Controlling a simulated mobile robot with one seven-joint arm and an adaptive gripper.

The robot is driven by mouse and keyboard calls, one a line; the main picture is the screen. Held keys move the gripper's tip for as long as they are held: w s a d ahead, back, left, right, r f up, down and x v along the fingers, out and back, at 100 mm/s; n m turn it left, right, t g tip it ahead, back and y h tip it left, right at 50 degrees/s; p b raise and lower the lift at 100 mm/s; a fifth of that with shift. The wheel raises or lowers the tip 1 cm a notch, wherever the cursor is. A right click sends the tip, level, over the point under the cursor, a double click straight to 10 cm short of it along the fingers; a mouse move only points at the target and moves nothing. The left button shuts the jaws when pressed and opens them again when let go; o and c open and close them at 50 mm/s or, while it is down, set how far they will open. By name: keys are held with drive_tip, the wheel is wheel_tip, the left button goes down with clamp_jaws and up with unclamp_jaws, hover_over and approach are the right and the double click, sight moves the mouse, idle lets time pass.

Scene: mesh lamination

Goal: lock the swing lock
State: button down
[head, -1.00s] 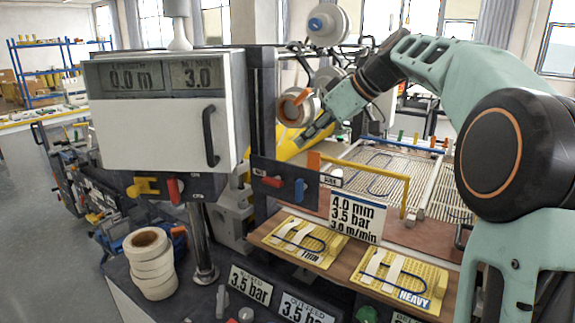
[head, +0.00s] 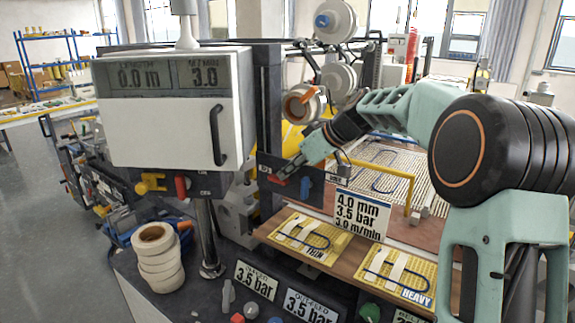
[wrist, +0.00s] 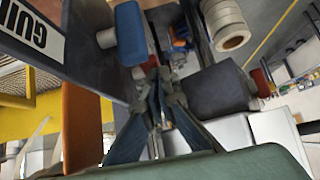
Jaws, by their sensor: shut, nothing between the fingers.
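My gripper (head: 283,176) is shut and empty, at the small dark guide panel (head: 317,196) right of the white display cabinet. The panel bears a red knob, mostly hidden behind my fingertips, and a blue lever (head: 305,189). In the wrist view the fingertips (wrist: 157,78) are close to the red knob (wrist: 139,73), with the blue lever (wrist: 130,35) just above it. I cannot tell whether they touch. An orange plate (wrist: 80,125) stands beside the panel in the wrist view. No label shows which part is the swing lock.
The display cabinet (head: 165,128) stands left, with yellow and red controls (head: 181,187) below. A stack of tape rolls (head: 157,258) sits front left. A yellow bar (head: 385,166) and sign (head: 358,214) are right.

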drive_tip(key=shift+f, duration=0.1)
drive_tip(key=b, duration=0.5)
drive_tip(key=shift+s+d+f+t+y, duration=0.1)
drive_tip(key=shift+d+f+t+y, duration=0.1)
drive_tip(key=shift+f+t+y, duration=0.15)
drive_tip(key=b, duration=0.4)
drive_tip(key=shift+s+d+f+y, duration=0.15)
drive_tip(key=shift+d+y, duration=0.05)
drive_tip(key=shift+y, duration=0.15)
drive_tip(key=v, duration=1.2)
drive_tip(key=shift+s, duration=0.1)
